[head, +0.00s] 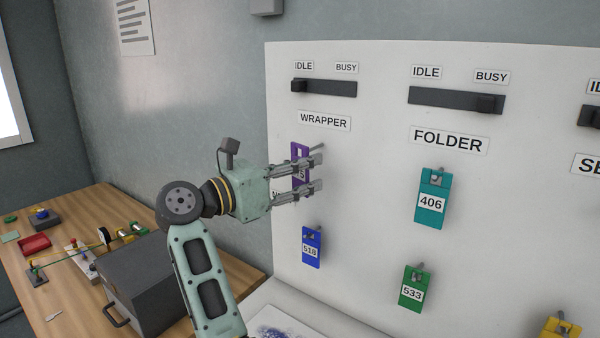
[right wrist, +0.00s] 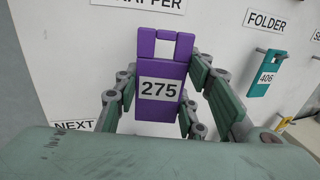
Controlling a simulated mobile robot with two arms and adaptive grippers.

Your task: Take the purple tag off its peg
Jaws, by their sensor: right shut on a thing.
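The purple tag (head: 299,153) is in front of the white board under the WRAPPER label, partly hidden by my gripper in the head view. In the right wrist view the purple tag (right wrist: 162,74) is upright, shows number 275 and has a square opening at its top. My right gripper (head: 315,174) is shut on the tag, with fingers along both its sides. A grey peg (head: 318,148) shows just right of the tag in the head view. No peg shows through the opening in the wrist view; I cannot tell whether the tag still touches it. My left gripper is out of view.
A blue tag 518 (head: 311,248) hangs below. A teal tag 406 (head: 431,187) and a green tag 533 (head: 411,292) hang to the right. A wooden table (head: 90,215) with a dark grey box (head: 150,275) stands at left.

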